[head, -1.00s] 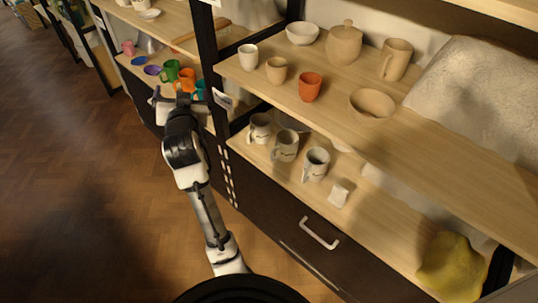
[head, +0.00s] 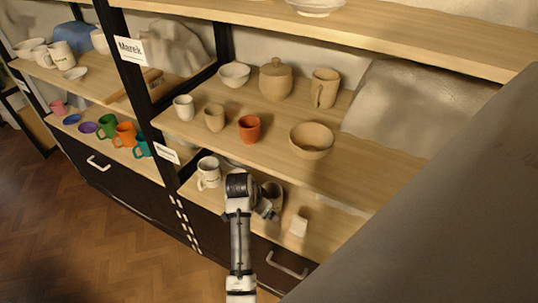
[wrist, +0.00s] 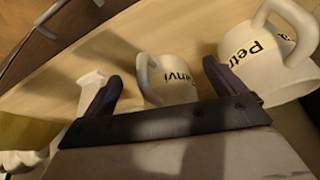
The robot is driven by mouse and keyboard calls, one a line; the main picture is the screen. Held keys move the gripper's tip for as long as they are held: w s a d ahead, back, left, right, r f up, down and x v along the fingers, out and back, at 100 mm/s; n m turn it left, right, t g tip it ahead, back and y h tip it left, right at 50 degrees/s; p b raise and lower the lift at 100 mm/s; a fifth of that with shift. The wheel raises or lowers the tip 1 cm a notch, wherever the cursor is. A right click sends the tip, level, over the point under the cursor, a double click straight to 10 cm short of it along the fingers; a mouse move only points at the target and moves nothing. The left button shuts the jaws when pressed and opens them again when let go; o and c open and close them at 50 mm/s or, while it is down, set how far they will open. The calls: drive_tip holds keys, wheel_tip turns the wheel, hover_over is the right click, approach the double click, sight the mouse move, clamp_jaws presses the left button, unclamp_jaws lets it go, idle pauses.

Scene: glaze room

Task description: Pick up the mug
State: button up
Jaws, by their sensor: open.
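Several mugs show, and I cannot tell which one is meant. On the lower shelf, a white mug (head: 209,174) with dark lettering stands left of my arm. A greyish mug (head: 272,189) is partly hidden behind my gripper (head: 266,209). A second white mug (wrist: 262,62), lettered "Petr", is beside the right finger.
A small white block (head: 299,226) stands right of my gripper on the lower shelf. The upper shelf (head: 352,167) hangs above, with cups, a lidded pot (head: 276,81) and a bowl (head: 311,141). Coloured mugs stand on the left bay. A black post (head: 140,75) divides the bays.

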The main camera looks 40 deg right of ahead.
sight(271, 197)
drive_tip(key=d, duration=0.1)
drive_tip(key=w+d, duration=0.1)
drive_tip(key=d, duration=0.1)
drive_tip(key=d+p, duration=0.1)
drive_tip(key=d, duration=0.1)
drive_tip(key=shift+w+d+f, duration=0.2)
drive_tip(key=shift+d+f, duration=0.05)
drive_tip(key=shift+f, duration=0.3)
drive_tip(key=c, duration=1.2)
drive_tip(key=shift+r, duration=0.1)
